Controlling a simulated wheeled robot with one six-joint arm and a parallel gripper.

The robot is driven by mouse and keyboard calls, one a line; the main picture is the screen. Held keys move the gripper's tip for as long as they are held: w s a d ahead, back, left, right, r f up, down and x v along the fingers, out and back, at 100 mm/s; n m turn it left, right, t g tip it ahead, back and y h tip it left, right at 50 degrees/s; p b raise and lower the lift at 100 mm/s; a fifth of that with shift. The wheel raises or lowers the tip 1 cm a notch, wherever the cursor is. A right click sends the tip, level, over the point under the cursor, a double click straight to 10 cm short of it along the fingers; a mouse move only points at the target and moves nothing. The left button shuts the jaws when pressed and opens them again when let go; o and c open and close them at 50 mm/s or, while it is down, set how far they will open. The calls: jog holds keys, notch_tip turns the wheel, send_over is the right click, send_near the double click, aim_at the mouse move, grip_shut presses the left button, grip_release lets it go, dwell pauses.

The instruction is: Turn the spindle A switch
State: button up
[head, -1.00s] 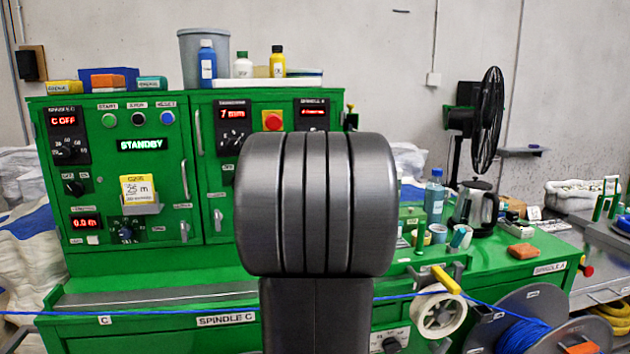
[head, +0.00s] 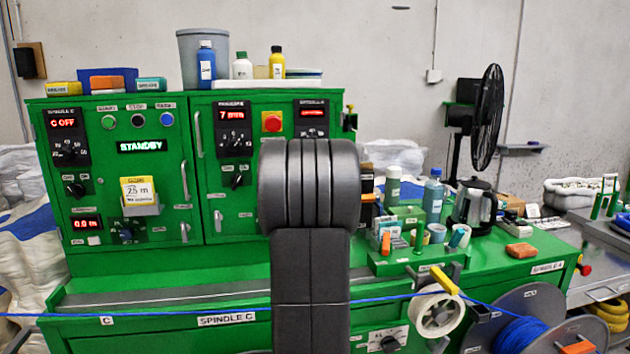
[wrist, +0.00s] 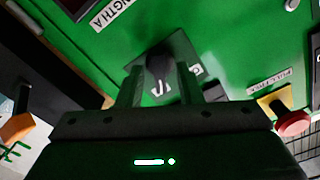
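In the wrist view, a black rotary knob (wrist: 158,64) sits on a dark plate with white markings on a green panel. It looks like the task's switch, but its label cannot be read. My gripper (wrist: 162,84) is open, its two dark fingers apart on either side of the knob's near end. I cannot tell whether they touch it. In the head view, my gripper is hidden behind my arm. A "SPINDLE A" label (head: 548,268) is on the right end of the green bench.
A red push button (wrist: 292,122) on a yellow base is right of my gripper. In the head view, a blue cable (head: 180,314) runs along the bench front to a white pulley (head: 424,328) and a grey reel (head: 485,335). A kettle (head: 472,205) and bottles stand on the bench.

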grip_shut()
jog(key=shift+f+n+b, duration=0.1)
jog(key=shift+n+b, duration=0.3)
jog(key=n+b, duration=0.6)
jog(key=n, duration=0.5)
jog(key=shift+b, duration=0.3)
dwell(0.4)
grip_release()
